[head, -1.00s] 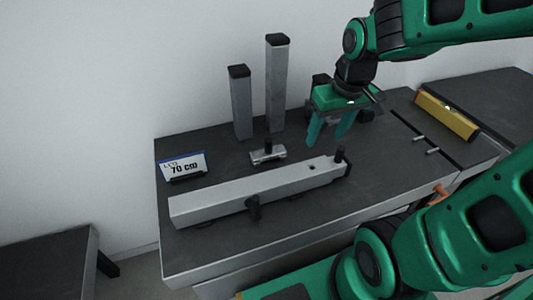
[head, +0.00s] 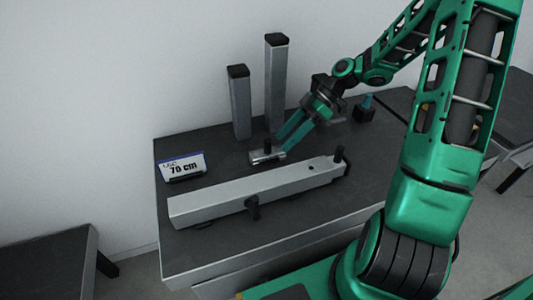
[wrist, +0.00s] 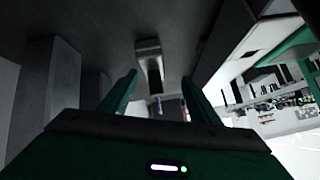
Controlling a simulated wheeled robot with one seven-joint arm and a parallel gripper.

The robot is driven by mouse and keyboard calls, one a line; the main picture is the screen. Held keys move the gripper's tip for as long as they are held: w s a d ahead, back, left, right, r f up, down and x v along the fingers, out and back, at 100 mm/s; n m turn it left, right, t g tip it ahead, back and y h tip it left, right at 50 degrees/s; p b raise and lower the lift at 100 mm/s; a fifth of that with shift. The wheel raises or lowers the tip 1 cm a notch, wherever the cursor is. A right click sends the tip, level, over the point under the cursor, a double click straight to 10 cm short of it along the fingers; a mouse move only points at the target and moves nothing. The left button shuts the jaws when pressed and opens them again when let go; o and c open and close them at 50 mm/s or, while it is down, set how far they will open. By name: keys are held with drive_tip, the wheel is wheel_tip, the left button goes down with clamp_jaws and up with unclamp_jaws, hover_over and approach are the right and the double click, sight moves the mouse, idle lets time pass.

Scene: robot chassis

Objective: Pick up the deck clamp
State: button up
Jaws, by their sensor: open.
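The deck clamp (head: 264,157) is a small silver block with an upright black knob, on the dark bench top between the posts and the long beam. My gripper (head: 284,143) is open, tilted down to the left, with its teal fingertips right beside the clamp's knob in the head view. In the wrist view the clamp (wrist: 148,46) shows ahead, its dark knob between the lines of the two open fingers (wrist: 160,80). Whether a finger touches it I cannot tell.
A long pale beam (head: 240,195) with black knobs lies in front. Two upright posts (head: 240,108) (head: 276,85) stand behind the clamp. A "70 cm" sign (head: 182,167) is at the left. A black block with a teal top (head: 365,112) stands at the back right.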

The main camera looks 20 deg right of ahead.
sight(267, 152)
drive_tip(key=shift+w+d+f+n+y, duration=0.1)
drive_tip(key=shift+w+d+n+y, duration=0.15)
drive_tip(key=shift+d+n+y, duration=0.2)
drive_tip(key=shift+w+d+f+n+y, duration=0.1)
drive_tip(key=shift+w+d+n+y, duration=0.15)
drive_tip(key=shift+d+n+y, duration=0.2)
drive_tip(key=shift+w+d+n+t+y, duration=0.25)
drive_tip(key=shift+d+n+t+y, duration=0.05)
drive_tip(key=shift+d+n+y, duration=0.35)
drive_tip(key=x, duration=0.5)
drive_tip(key=shift+a, duration=0.2)
drive_tip(key=shift+s+x, duration=0.15)
drive_tip(key=shift+x, duration=1.15)
drive_tip(key=shift+s+x, duration=0.1)
drive_tip(key=shift+x, duration=1.2)
drive_tip(key=shift+d+f, duration=0.1)
drive_tip(key=shift+f, duration=0.05)
drive_tip(key=shift+c, duration=0.3)
drive_tip(key=c, duration=1.4)
drive_tip(key=shift+o, duration=0.2)
